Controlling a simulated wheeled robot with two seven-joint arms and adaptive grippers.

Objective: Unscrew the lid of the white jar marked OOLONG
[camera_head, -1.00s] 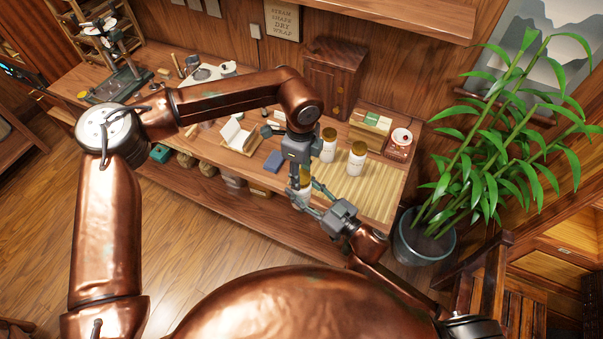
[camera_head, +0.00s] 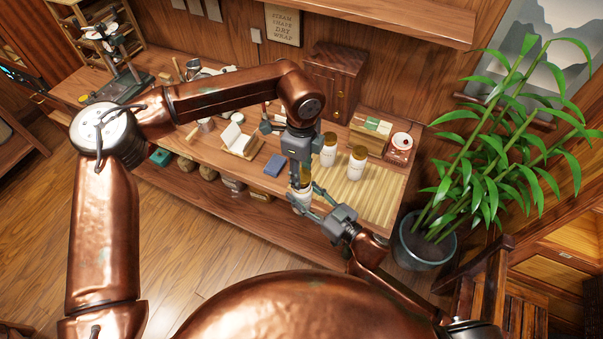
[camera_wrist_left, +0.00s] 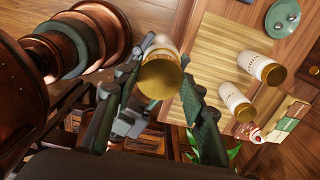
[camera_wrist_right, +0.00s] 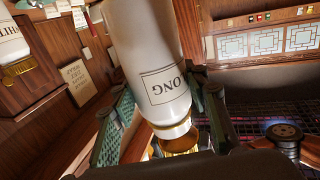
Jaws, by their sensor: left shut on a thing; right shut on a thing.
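The white OOLONG jar (camera_head: 302,195) is upright in the head view, near the table's front edge. The end of its label, "ONG", shows upside down on the jar body (camera_wrist_right: 150,60) in the right wrist view. Its gold lid (camera_wrist_left: 160,78) sits between the fingers of my left gripper (camera_wrist_left: 155,115) in the left wrist view. My left gripper (camera_head: 302,178) points down from above and is shut on the lid. My right gripper (camera_head: 312,198) comes from the lower right and is shut on the jar.
Two other white jars with gold lids, one left (camera_head: 328,156) and one right (camera_head: 357,163), stand by the bamboo mat (camera_head: 365,195). A blue block (camera_head: 274,165) lies to the left. A wooden cabinet (camera_head: 332,80) stands behind. A potted plant (camera_head: 425,240) is at right.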

